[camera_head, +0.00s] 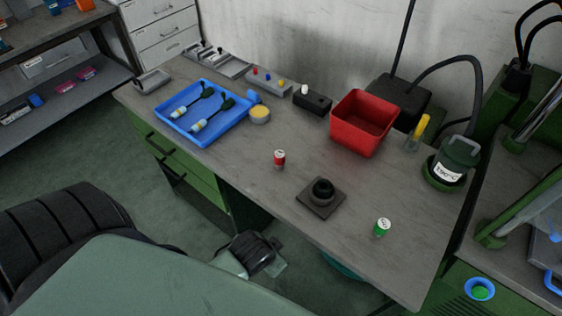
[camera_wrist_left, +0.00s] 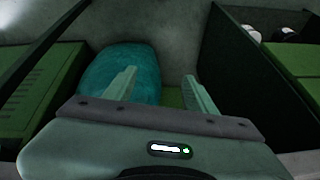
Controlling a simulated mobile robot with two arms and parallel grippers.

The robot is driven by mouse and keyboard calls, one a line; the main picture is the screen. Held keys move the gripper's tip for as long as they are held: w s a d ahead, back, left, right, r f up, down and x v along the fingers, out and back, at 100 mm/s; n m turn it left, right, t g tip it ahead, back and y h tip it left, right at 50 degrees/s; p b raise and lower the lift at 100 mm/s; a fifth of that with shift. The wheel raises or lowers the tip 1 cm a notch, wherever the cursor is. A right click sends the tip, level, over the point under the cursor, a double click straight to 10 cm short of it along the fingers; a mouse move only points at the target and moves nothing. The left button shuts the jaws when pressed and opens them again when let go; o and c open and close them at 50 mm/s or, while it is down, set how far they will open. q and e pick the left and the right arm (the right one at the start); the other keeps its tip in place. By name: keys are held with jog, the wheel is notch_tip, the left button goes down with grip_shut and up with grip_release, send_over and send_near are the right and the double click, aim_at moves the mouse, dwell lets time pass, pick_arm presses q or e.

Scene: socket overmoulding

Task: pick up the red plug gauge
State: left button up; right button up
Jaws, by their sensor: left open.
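The red plug gauge (camera_head: 279,159) is a small upright red cylinder with a pale marked top. It stands on the grey bench (camera_head: 240,170) near the front edge, left of the black square block. My left gripper (camera_head: 278,266) is low in front of the bench, below and apart from the gauge. In the left wrist view its two pale fingers (camera_wrist_left: 160,84) are spread with nothing between them. That view does not show the gauge. I see no right gripper.
A black block with a round fitting (camera_head: 321,193) and a green gauge (camera_head: 382,228) stand to the right. A blue tray (camera_head: 240,125) lies left, a red bin (camera_head: 352,138) behind. A teal container (camera_wrist_left: 122,68) is below the bench. The bench around the gauge is clear.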

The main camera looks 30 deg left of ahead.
pick_arm(q)
notch_tip(320, 180, up, 10)
jog(key=w+r+t+b, duration=0.1)
jog(key=w+d+r+m+t+h, duration=0.15)
jog(key=w+r+m+t, duration=0.35)
jog(key=w+r, duration=0.5)
jog(key=w+d+r+m+t, duration=0.2)
jog(key=w+d+r+t, duration=0.1)
jog(key=w+r+t, duration=0.55)
jog(key=w+d+r+m+h, duration=0.2)
jog(key=d+r+m+h, duration=0.7)
jog(key=r+m, duration=0.2)
jog(key=s+d+r+m+g+h, duration=0.1)
jog(key=d+m+g+h, duration=0.3)
jog(key=m+h, duration=0.3)
jog(key=m+g+y, duration=1.5)
jog(key=m+y, duration=0.2)
send_over(279, 154)
jog(key=f, duration=1.8)
jog(key=shift+s+d+f, duration=0.1)
jog(key=shift+d+f, duration=0.05)
jog(key=shift+d, duration=0.1)
jog(key=f+p, duration=0.2)
jog(key=f, duration=0.5)
jog(key=shift+a, duration=0.2)
jog(key=shift+f, duration=0.25)
